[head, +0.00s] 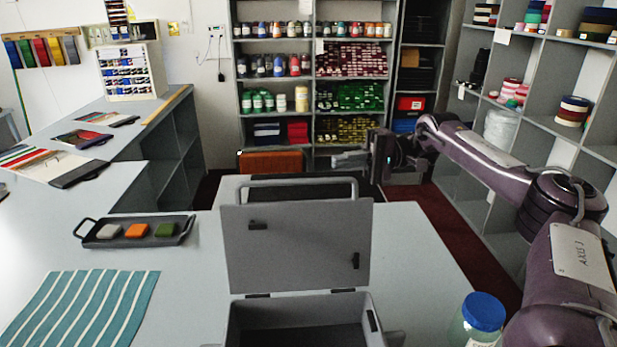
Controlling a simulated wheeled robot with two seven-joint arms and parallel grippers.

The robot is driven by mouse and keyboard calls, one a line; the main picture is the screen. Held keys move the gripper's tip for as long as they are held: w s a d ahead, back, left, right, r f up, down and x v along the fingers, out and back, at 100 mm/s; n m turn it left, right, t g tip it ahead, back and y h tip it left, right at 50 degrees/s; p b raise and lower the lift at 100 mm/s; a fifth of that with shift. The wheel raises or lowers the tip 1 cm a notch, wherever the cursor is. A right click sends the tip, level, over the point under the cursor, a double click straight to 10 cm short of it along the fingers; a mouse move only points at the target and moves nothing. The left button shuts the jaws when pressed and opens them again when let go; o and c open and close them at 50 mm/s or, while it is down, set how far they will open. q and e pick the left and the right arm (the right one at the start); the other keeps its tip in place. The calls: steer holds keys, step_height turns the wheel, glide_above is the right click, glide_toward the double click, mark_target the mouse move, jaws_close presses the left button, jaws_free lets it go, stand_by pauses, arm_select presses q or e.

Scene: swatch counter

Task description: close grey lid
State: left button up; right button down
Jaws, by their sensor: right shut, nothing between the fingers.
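The grey lid (300,225) stands open, roughly upright, hinged at the back edge of a grey box (245,313) at the front of the counter. Two dark latch parts show on the lid's inner face. My right gripper (340,161) is beyond and above the lid's top edge, right of its middle, with its fingers pointing left. It is shut and empty, and appears apart from the lid. The front of the box is cut off by the picture's lower edge. My left gripper is not in view.
A dark tray (130,242) with colored blocks and a striped teal cloth (85,305) lie left of the box. A blue-capped jar (482,320) stands to its right, near my right arm. A grey handle bar (300,181) shows behind the lid. Shelves stand at the back and right.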

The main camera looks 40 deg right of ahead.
steer(key=s+a+p, duration=0.1)
steer(key=a+p, duration=0.3)
steer(key=a, duration=0.6)
steer(key=shift+r, duration=0.2)
stand_by(0.8)
steer(key=shift+s, duration=0.15)
stand_by(0.4)
